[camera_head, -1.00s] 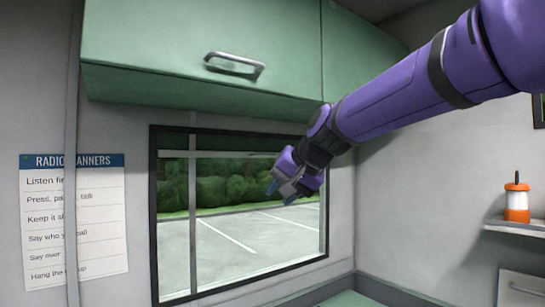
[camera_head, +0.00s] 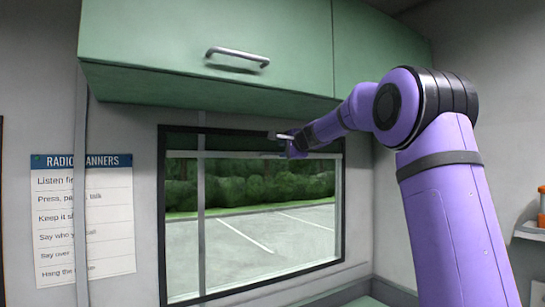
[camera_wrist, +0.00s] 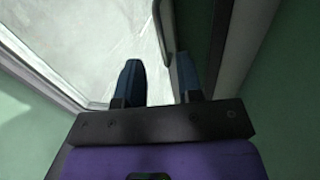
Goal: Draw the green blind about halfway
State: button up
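The green blind (camera_head: 240,143) is a narrow dark green strip across the top of the window, with a pale bottom rail (camera_head: 235,155) along its lower edge. Most of the window glass below it is uncovered. My gripper (camera_head: 285,138) is up at the right part of the blind, close to the rail. In the wrist view my gripper (camera_wrist: 158,78) has its two dark blue fingers apart. A grey bar, apparently the blind's rail (camera_wrist: 165,28), runs down toward the gap between them. Whether either finger touches it I cannot tell.
A green overhead cabinet (camera_head: 200,40) with a metal handle (camera_head: 237,56) hangs just above the window. A grey vertical pole (camera_head: 82,200) stands at the left, before a printed sign (camera_head: 110,225). Open glass (camera_head: 270,235) lies below the blind.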

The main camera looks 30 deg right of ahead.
jog(key=x, duration=0.9)
grip_shut()
